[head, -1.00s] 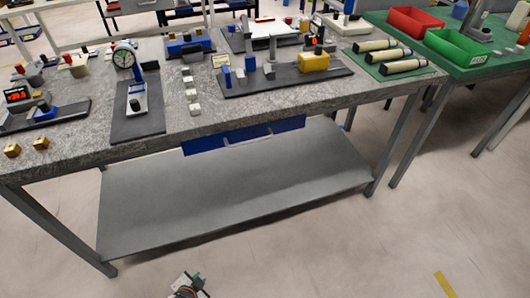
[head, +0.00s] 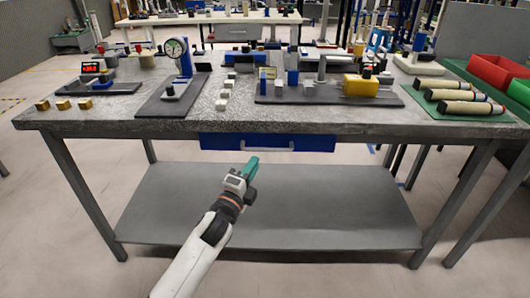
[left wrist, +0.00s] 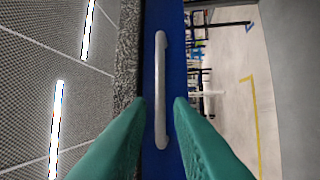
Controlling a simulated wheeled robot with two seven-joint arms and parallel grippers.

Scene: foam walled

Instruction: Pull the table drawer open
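The blue table drawer (head: 220,141) sits under the front edge of the grey stone-topped table and looks shut. Its pale bar handle (head: 267,149) runs across the drawer front. My left gripper (head: 250,167) reaches up from below, in front of the drawer. In the left wrist view, the drawer front (left wrist: 160,18) stands as a blue strip, with the handle (left wrist: 160,60) upright along it. The green fingers (left wrist: 160,112) are open on either side of the handle's lower part in the picture; no contact with it shows. My right gripper is not in view.
The tabletop (head: 130,127) carries several gauges, blocks and dark mats. A grey lower shelf (head: 330,215) lies beneath the drawer, between the table legs. A green mat with rollers (head: 455,95) is at the right end. The floor in front is clear.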

